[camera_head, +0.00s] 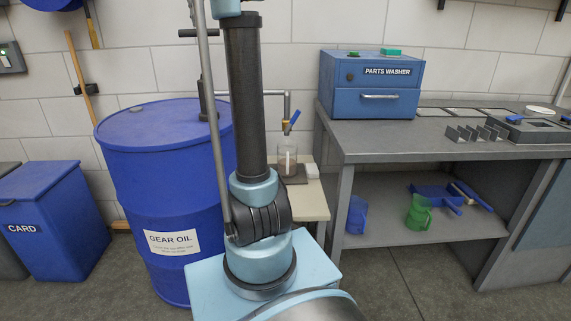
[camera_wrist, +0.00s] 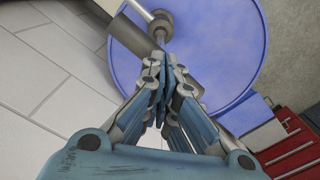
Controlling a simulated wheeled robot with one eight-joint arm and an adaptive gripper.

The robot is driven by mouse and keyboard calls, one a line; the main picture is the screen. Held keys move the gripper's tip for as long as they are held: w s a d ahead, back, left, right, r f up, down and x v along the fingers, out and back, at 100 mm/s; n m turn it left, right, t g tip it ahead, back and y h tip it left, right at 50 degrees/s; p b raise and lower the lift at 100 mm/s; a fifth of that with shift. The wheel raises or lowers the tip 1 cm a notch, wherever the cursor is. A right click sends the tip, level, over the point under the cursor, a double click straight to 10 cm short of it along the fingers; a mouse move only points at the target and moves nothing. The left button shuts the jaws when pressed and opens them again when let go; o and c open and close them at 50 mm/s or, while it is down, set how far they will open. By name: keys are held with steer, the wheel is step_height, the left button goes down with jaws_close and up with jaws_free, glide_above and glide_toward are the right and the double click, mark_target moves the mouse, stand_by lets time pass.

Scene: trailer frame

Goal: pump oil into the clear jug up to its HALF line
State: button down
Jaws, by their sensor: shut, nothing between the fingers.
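The blue drum (camera_head: 165,225) labelled GEAR OIL stands left of my arm, and its top (camera_wrist: 225,45) shows in the wrist view. A pump rises from it; its dark crossbar (camera_head: 186,33) stands above the drum. The outlet pipe (camera_head: 268,93) runs right to a tap with a blue lever (camera_head: 294,117). The clear jug (camera_head: 286,161) stands upright below the tap. My arm covers part of the pump, and the oil level and jug markings are too small to read. My gripper (camera_wrist: 165,65) is shut and empty, in front of the grey pump parts (camera_wrist: 162,28); contact is unclear.
A low stand (camera_head: 312,199) bears the jug. Right of it is a grey bench (camera_head: 400,140) with a blue parts washer (camera_head: 345,95). A blue jug (camera_head: 356,214) and a green jug (camera_head: 419,211) sit on its lower shelf. A blue CARD bin (camera_head: 62,205) stands left.

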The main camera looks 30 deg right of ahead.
steer(key=shift+f, duration=1.1)
steer(key=shift+r, duration=1.8)
steer(key=shift+r, duration=2.5)
steer(key=shift+s+f, duration=0.35)
steer(key=shift+s, duration=0.05)
steer(key=s+f, duration=1.2)
steer(key=f, duration=0.5)
steer(key=s+f+t, duration=0.1)
steer(key=s+f, duration=1.1)
steer(key=f, duration=0.6)
steer(key=s+f+m+t, duration=0.1)
steer(key=s+f, duration=1.1)
steer(key=f, duration=0.6)
steer(key=shift+s+a, duration=0.15)
steer(key=shift+s, duration=0.05)
